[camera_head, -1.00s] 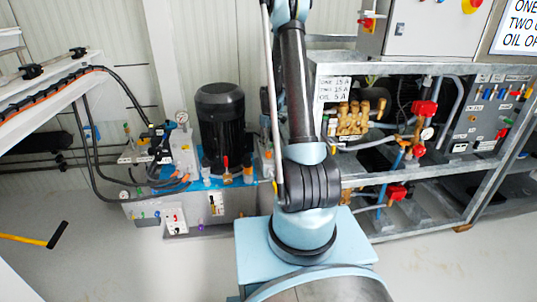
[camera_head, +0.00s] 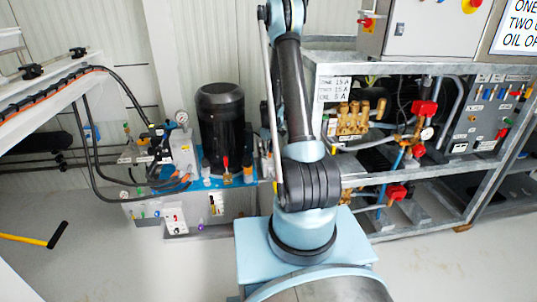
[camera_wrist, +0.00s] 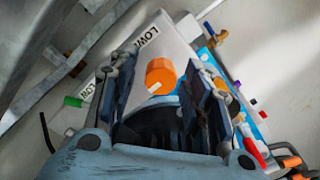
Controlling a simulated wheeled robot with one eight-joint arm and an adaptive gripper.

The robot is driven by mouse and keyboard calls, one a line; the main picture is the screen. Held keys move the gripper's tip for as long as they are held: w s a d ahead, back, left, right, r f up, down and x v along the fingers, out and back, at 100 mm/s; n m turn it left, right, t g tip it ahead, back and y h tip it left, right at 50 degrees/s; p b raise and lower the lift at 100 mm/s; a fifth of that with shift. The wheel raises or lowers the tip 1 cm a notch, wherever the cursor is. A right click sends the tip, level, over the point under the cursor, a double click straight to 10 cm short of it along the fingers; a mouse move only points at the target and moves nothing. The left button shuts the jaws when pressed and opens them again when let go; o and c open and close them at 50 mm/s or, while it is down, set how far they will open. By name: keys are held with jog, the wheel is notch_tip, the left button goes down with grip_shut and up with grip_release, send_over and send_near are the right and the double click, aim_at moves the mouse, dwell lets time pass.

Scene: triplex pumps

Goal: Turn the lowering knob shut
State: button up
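An orange knob (camera_wrist: 160,75) with a white mark on its face shows in the wrist view. It sits beside a white plate (camera_wrist: 178,32) with a partly hidden label starting "LOW". My gripper (camera_wrist: 162,82) is open, with one dark finger on each side of the knob and visible gaps between. I cannot tell how deep the fingertips reach relative to the knob. In the head view my gripper is out of sight; the knob cannot be made out there for certain.
Coloured fittings and a red-handled valve (camera_wrist: 252,148) lie to the right in the wrist view. In the head view, a hydraulic unit with a black motor (camera_head: 222,125) stands left of my arm, and a metal pump frame (camera_head: 440,175) stands to the right.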

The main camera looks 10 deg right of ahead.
jog(key=c, duration=0.7)
jog(key=shift+c, duration=0.2)
jog(key=shift+m, duration=0.4)
jog(key=o, duration=1.1)
jog(key=shift+r, duration=5.95)
